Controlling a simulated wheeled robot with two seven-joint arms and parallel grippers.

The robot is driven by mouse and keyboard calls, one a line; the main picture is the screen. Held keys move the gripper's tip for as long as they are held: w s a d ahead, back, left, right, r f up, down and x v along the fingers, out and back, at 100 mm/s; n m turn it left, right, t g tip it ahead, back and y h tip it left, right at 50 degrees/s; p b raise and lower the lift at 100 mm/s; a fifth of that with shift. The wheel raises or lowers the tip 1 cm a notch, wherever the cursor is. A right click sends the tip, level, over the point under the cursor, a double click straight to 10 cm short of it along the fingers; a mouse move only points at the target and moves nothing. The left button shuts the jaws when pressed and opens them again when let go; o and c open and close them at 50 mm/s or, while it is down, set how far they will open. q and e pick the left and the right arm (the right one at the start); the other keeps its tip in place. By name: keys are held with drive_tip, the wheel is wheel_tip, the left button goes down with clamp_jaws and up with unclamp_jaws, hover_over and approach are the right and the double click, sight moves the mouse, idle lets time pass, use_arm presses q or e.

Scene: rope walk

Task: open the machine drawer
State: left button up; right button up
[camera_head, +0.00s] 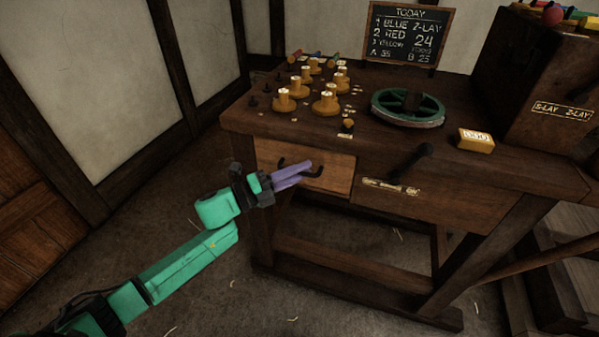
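The machine drawer (335,182) is a lighter wooden panel in the left front of the dark machine table (465,208). Its front looks flush with the table, so the drawer appears closed. A dark curved handle (318,172) is on the drawer front, partly hidden by my fingers. My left gripper (305,171) comes in from the left, its two purple fingers at the handle. The fingers lie close together, and I cannot tell whether they grip the handle or only overlap it in the picture. My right gripper is not in view.
On the tabletop stand several yellow bobbins (325,104), a green wheel (408,107) and a yellow box (475,140). A dark crank knob (424,150) juts out right of the drawer. A chalkboard (405,35) stands behind. The floor (290,300) in front is clear but for straw bits.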

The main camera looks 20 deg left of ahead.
use_arm(q)
clamp_jaws()
idle(1.4)
